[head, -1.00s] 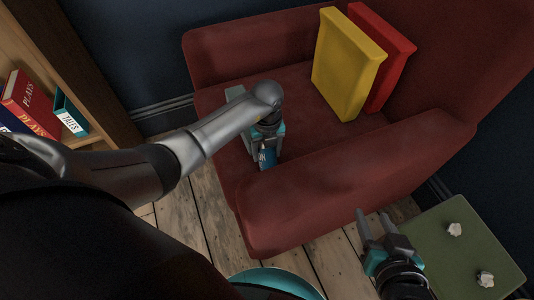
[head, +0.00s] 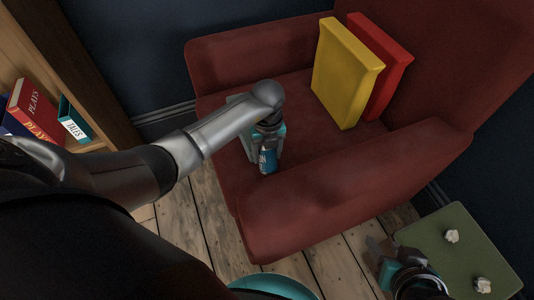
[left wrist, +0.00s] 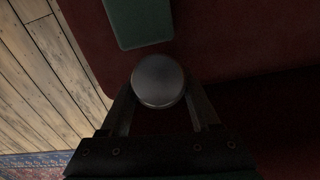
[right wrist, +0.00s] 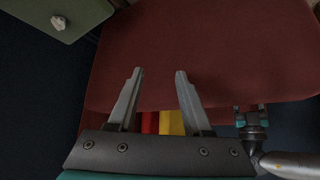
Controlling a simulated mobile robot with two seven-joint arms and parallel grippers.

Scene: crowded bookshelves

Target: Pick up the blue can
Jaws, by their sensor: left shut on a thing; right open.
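The blue can (head: 267,161) is upright at the red armchair's seat, near its front edge, partly hidden by my left gripper. My left gripper (head: 266,150) is shut on it from above. In the left wrist view the can's round grey top (left wrist: 158,80) sits between the two fingers (left wrist: 160,105). I cannot tell whether the can touches the seat. My right gripper (head: 383,250) is open and empty, low at the right beside the green side table. Its two spread fingers show in the right wrist view (right wrist: 158,75).
The red armchair (head: 320,200) holds a yellow book (head: 345,75) and a red book (head: 388,65). A flat green thing (left wrist: 138,22) lies beside the can. A green table (head: 455,245) with crumpled white pieces (head: 452,236) is at the right. A bookshelf (head: 85,70) is at the left.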

